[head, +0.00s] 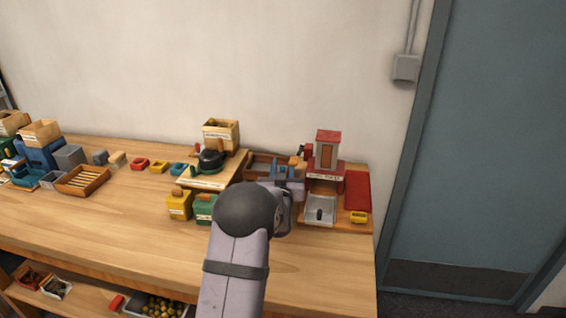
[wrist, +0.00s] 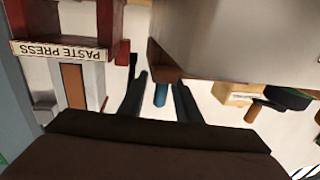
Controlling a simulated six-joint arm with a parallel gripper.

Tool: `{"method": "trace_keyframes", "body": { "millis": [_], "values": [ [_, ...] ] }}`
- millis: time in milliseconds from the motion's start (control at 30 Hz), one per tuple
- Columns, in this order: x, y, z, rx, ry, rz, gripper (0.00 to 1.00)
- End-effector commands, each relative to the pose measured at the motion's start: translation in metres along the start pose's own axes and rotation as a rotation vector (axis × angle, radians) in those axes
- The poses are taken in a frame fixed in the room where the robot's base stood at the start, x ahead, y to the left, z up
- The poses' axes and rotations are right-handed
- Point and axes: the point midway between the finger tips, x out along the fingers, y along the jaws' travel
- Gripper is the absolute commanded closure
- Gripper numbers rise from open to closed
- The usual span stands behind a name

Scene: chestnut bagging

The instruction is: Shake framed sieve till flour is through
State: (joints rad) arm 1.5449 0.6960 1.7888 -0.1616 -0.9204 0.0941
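The framed sieve is probably the wooden-framed piece with a grey inside (head: 261,166), partly hidden behind my gripper at the back of the bench. In the wrist view, which is upside down, a pale panel with a brown wooden edge (wrist: 163,62) fills the upper right. A blue peg or handle (wrist: 160,95) sticks out from it. My gripper's two dark fingers (wrist: 162,98) stand apart, with the blue peg showing between them and gaps on both sides. Whether the peg lies within their reach I cannot tell. No flour can be made out.
A red and grey paste press (head: 325,160) stands right of my gripper, with a grey tray (head: 320,208) before it. A yellow box (head: 179,205) and a green box (head: 204,209) stand close on the left. The bench front (head: 130,215) is clear.

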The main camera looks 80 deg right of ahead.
Motion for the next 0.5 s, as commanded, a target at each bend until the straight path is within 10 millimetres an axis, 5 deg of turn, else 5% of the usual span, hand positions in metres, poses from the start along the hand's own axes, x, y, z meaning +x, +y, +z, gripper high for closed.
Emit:
{"method": "trace_keyframes", "body": {
  "millis": [500],
  "values": [
    [0.0114,-0.0003,0.0003,0.000,0.000,0.000,0.69]
  ]
}}
